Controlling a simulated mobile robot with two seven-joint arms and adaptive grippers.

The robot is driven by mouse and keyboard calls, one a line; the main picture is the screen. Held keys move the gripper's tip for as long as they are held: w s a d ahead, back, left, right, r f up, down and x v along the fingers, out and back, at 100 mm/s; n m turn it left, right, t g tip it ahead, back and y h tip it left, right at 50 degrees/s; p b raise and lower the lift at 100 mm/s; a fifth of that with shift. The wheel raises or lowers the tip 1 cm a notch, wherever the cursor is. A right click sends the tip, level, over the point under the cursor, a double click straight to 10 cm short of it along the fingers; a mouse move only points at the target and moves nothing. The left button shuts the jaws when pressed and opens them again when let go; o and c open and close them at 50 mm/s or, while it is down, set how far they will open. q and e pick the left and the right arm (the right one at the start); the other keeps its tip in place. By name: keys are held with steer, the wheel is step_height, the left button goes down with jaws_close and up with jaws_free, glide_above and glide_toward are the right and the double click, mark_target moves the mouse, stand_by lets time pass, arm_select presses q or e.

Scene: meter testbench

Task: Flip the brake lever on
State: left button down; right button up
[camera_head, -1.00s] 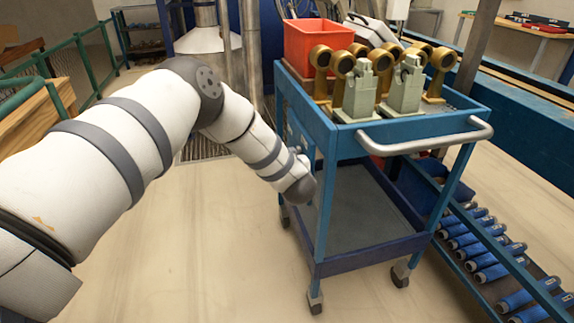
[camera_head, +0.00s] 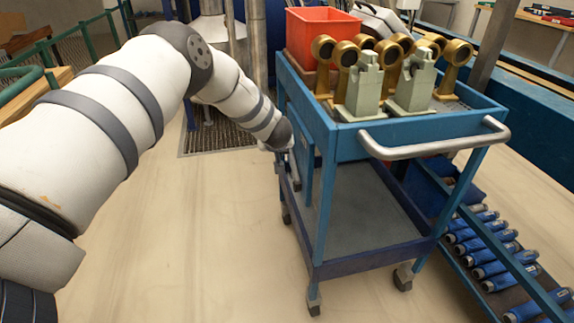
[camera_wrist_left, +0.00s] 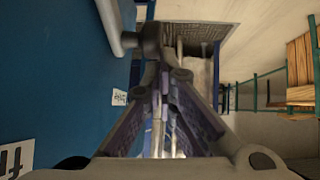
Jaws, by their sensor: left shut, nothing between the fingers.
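The blue cart (camera_head: 350,262) stands right of centre in the head view. My left arm reaches to its left side, and my left gripper (camera_head: 293,165) is low beside that side, small and partly hidden. In the left wrist view the gripper (camera_wrist_left: 164,72) is shut and empty, beside a blue panel (camera_wrist_left: 60,70). A pale grey bar (camera_wrist_left: 112,25) lies along this panel, with a dark rounded part (camera_wrist_left: 150,38) at the fingertips. This may be the brake lever; I cannot tell its position or whether the fingers touch it. My right gripper is not in view.
The cart top holds a red bin (camera_head: 318,35), grey-green stands (camera_head: 363,88) and gold-coloured ring pieces (camera_head: 456,62). A metal handle (camera_head: 435,148) juts from its front. Blue cylinders (camera_head: 490,255) lie on a rack at right. Open floor (camera_head: 190,240) lies left of the cart.

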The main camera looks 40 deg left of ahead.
arm_select(q)
steer(key=shift+w+a+f, duration=0.2)
steer(key=shift+a+f, duration=0.05)
steer(key=shift+f, duration=0.1)
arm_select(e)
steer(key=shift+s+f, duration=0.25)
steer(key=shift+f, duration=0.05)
arm_select(q)
steer(key=s+d+r+p, duration=0.1)
steer(key=s+r+p, duration=0.1)
steer(key=r, duration=0.4)
steer(key=s+d+r+p, duration=0.1)
steer(key=s+r+p, duration=0.1)
steer(key=r, duration=0.5)
steer(key=shift+s+d, duration=0.25)
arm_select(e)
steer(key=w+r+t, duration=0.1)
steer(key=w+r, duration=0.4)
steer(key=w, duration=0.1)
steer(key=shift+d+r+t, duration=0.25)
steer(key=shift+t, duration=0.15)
